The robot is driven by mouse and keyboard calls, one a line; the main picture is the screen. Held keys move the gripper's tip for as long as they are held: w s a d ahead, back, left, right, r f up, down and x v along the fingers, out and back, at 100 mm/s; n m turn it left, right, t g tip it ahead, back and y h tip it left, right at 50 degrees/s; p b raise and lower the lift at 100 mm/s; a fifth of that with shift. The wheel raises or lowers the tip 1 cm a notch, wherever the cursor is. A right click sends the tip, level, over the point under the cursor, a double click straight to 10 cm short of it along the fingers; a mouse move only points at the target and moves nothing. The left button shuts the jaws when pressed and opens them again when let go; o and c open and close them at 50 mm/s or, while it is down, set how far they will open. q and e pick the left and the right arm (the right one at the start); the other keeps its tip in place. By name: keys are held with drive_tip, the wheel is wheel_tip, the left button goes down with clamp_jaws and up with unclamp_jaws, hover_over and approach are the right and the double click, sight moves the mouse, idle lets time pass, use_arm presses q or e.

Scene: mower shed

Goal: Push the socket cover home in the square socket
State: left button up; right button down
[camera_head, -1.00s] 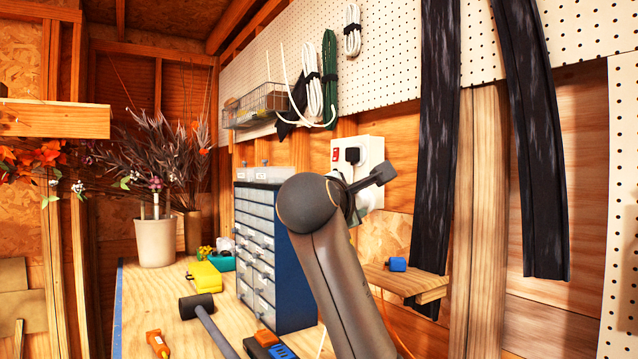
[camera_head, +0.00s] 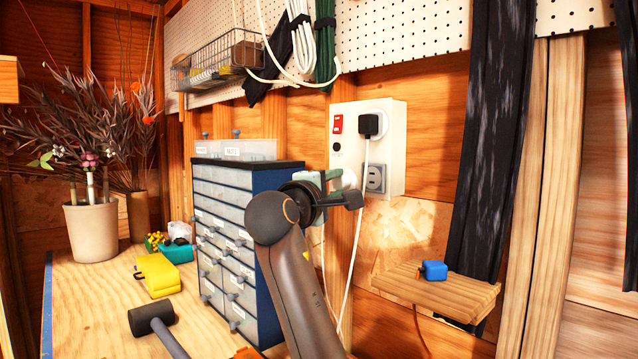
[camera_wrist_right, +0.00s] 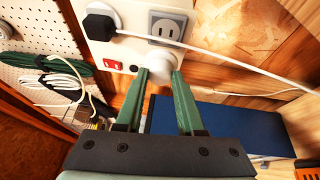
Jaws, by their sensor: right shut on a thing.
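The square socket (camera_head: 376,179) is a grey face with slots on the lower right of a white wall panel (camera_head: 352,112); the right wrist view shows it near the top (camera_wrist_right: 167,27). My right gripper (camera_head: 334,180) is in front of the panel's lower left, its green fingers partly hidden by my wrist. It is shut on the socket cover, a rounded white piece (camera_wrist_right: 160,62) between the fingertips in the right wrist view. The cover also shows in the head view (camera_head: 348,181), left of the socket and apart from it in the picture. My left gripper is out of view.
A black plug (camera_head: 372,125) with a hanging white cord sits above the square socket. A red switch (camera_head: 337,123) is at the panel's left. A blue drawer cabinet (camera_head: 272,195) stands left of my arm. A small shelf (camera_head: 440,288) holds a blue box (camera_head: 433,270).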

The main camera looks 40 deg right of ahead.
sight(355, 182)
drive_tip(key=shift+s+r, duration=0.15)
drive_tip(key=shift+s, duration=0.15)
drive_tip(key=shift+w, duration=0.1)
drive_tip(key=shift+d, duration=0.15)
drive_tip(key=shift+w+d, duration=0.15)
drive_tip(key=shift+d, duration=1.25)
drive_tip(key=shift+w+d, duration=0.15)
drive_tip(key=shift+d, duration=1.2)
drive_tip(key=shift+s+g, duration=0.15)
drive_tip(key=shift+g, duration=0.15)
drive_tip(key=shift+d, duration=0.55)
